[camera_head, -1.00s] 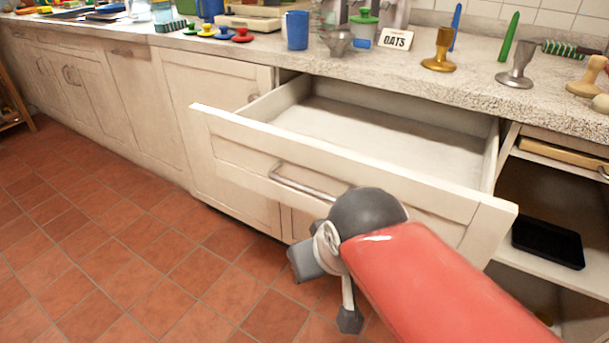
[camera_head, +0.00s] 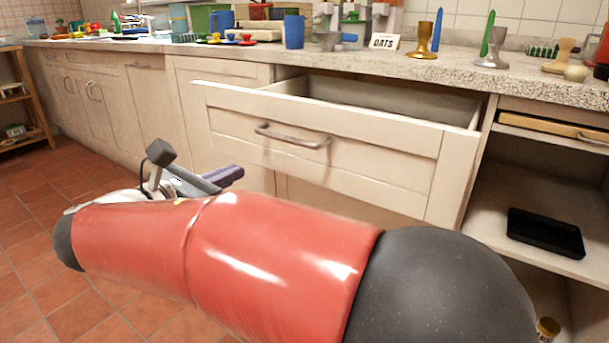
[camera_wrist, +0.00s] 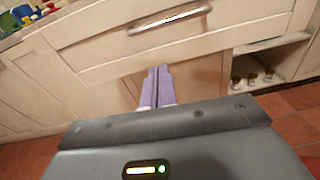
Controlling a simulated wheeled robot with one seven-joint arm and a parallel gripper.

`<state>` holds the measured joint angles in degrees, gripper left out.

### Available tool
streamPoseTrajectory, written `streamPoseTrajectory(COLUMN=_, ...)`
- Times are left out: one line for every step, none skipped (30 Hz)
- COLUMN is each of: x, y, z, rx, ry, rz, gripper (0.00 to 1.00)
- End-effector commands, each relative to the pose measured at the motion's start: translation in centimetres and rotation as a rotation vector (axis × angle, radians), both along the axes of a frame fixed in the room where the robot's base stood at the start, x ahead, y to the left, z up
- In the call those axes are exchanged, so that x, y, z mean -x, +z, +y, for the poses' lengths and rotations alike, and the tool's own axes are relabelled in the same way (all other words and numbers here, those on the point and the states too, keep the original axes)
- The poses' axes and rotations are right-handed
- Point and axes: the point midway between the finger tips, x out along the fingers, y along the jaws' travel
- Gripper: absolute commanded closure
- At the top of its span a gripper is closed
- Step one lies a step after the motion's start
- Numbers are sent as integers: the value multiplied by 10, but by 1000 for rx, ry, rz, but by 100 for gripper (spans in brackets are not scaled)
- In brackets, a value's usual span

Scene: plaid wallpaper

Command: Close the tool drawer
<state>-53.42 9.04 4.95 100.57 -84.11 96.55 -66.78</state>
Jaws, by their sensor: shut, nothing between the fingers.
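The tool drawer (camera_head: 370,156) is a wide cream drawer with a metal bar handle (camera_head: 292,138). It stands pulled out below the counter, and the part of its inside that shows is empty. In the wrist view the drawer front (camera_wrist: 240,28) and its handle (camera_wrist: 168,20) are at the top. My gripper (camera_head: 238,172) is low in front of the drawer, below and left of the handle, apart from the handle. In the wrist view its purple fingers (camera_wrist: 157,75) are together with nothing between them. My red arm hides part of the lower cabinet.
The stone counter (camera_head: 440,75) above holds cups, an oats box (camera_head: 384,41), and several stamps and tools. At right, an open shelf holds a black tray (camera_head: 545,232) below a wooden board (camera_head: 550,137). Open tiled floor (camera_head: 30,235) lies at left.

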Motion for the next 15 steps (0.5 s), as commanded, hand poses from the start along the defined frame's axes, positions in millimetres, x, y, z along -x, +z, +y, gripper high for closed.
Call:
streamPoseTrajectory(x=2, y=-2, z=15, rx=42, ry=21, rz=-11, gripper=100)
streamPoseTrajectory(x=3, y=0, z=20, rx=61, ry=28, rz=-16, gripper=100)
streamPoseTrajectory(x=3, y=1, z=24, rx=77, ry=32, rz=-20, gripper=100)
streamPoseTrajectory(x=2, y=2, z=25, rx=84, ry=34, rz=-23, gripper=100)
streamPoseTrajectory(x=1, y=3, z=24, rx=88, ry=35, rz=-25, gripper=100)
streamPoseTrajectory(x=-2, y=4, z=22, rx=90, ry=34, rz=-25, gripper=100)
streamPoseTrajectory(x=-5, y=4, z=20, rx=90, ry=33, rz=-25, gripper=100)
streamPoseTrajectory(x=-8, y=3, z=17, rx=89, ry=33, rz=-24, gripper=100)
streamPoseTrajectory(x=-13, y=3, z=13, rx=88, ry=32, rz=-25, gripper=100)
streamPoseTrajectory(x=-17, y=3, z=9, rx=88, ry=32, rz=-24, gripper=100)
streamPoseTrajectory(x=-21, y=3, z=6, rx=88, ry=32, rz=-24, gripper=100)
streamPoseTrajectory(x=-28, y=3, z=0, rx=88, ry=30, rz=-24, gripper=100)
streamPoseTrajectory(x=-33, y=3, z=-4, rx=88, ry=31, rz=-24, gripper=100)
streamPoseTrajectory(x=-38, y=3, z=-8, rx=87, ry=31, rz=-25, gripper=100)
streamPoseTrajectory(x=-46, y=3, z=-14, rx=87, ry=30, rz=-24, gripper=100)
